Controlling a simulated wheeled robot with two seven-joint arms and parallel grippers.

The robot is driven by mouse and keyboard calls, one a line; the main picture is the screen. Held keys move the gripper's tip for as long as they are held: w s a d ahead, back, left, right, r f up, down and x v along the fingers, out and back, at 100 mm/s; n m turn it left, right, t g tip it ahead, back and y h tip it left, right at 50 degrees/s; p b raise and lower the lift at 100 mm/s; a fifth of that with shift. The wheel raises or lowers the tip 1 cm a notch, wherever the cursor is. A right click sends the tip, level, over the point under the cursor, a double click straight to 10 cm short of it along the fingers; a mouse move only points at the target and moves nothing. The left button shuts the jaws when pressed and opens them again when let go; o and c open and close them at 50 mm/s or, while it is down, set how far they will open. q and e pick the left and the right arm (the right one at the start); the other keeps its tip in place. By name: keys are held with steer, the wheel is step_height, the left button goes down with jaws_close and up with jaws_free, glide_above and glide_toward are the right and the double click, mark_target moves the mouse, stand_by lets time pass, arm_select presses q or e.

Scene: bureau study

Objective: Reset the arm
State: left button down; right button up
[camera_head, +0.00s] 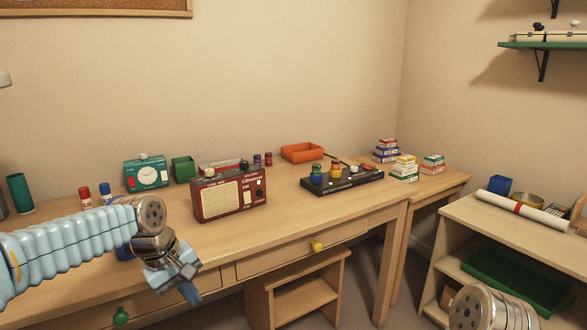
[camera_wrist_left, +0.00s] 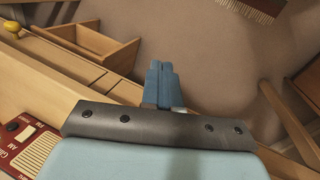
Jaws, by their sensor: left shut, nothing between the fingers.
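My left arm, in a pale blue ribbed sleeve, comes in from the left in the head view. My left gripper (camera_head: 190,287) is shut and empty, pointing down in front of the desk's front edge. In the left wrist view its blue fingers (camera_wrist_left: 162,85) are together, with the floor and the desk front behind them. Of my right arm only a rounded metal part shows at the lower right of the head view. My right gripper is not in view.
A drawer with a yellow knob (camera_head: 317,246) is close to my left gripper. A low shelf unit stands at right.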

arm_select(q)
steer(key=s+d+f+m+h, duration=0.15)
steer(key=d+f, duration=0.25)
steer(key=f, duration=0.9)
steer(key=s+d+f+m, duration=0.2)
steer(key=d+f, duration=0.1)
steer(key=f, duration=1)
steer(key=s+d+f+m+g, duration=0.1)
steer(key=s+d+f+m, duration=0.2)
steer(key=s+f, duration=1.2)
steer(key=shift+s, duration=0.35)
